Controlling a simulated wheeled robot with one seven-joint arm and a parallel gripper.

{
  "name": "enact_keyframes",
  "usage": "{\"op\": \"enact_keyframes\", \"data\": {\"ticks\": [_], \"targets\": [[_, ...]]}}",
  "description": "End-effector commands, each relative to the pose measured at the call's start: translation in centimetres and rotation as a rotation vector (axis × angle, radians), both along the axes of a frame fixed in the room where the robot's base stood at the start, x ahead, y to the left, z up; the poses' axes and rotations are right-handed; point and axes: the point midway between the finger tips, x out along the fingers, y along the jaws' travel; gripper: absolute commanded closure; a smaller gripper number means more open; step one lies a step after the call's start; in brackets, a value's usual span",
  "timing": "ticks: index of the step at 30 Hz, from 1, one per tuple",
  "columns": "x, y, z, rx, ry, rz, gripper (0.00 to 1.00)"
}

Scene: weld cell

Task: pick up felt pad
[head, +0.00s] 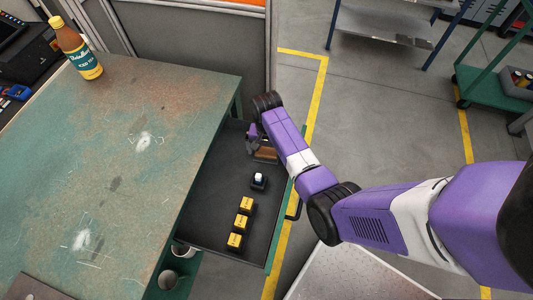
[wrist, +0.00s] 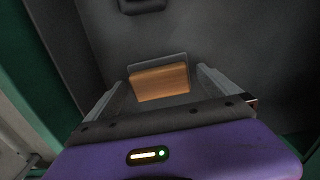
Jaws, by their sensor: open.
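A wooden block with a dark grey backing (wrist: 159,82), which looks like the felt pad, lies in the open drawer. In the wrist view it sits ahead, between the fingertips of my gripper (wrist: 163,76), with gaps on both sides. My gripper is open and holds nothing. In the head view my gripper (head: 259,147) is low in the far end of the drawer, and the brown of the block (head: 266,153) shows beside it, partly covered.
The drawer (head: 198,212) also holds a small dark item with a white top (head: 259,181) and several yellow boxes (head: 240,222). Its walls rise close around my gripper. The worn green workbench (head: 110,170) stands to the left, with a bottle (head: 78,50) at its back.

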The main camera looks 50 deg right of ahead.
Motion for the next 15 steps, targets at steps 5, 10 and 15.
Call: {"op": "enact_keyframes", "data": {"ticks": [5,10,15], "targets": [[0.05,-0.03,-0.40,-0.001,-0.002,0.000,0.00],[0.05,-0.02,-0.37,-0.001,-0.002,0.001,0.12],[0.05,-0.02,-0.36,-0.001,-0.002,0.001,0.45]]}}
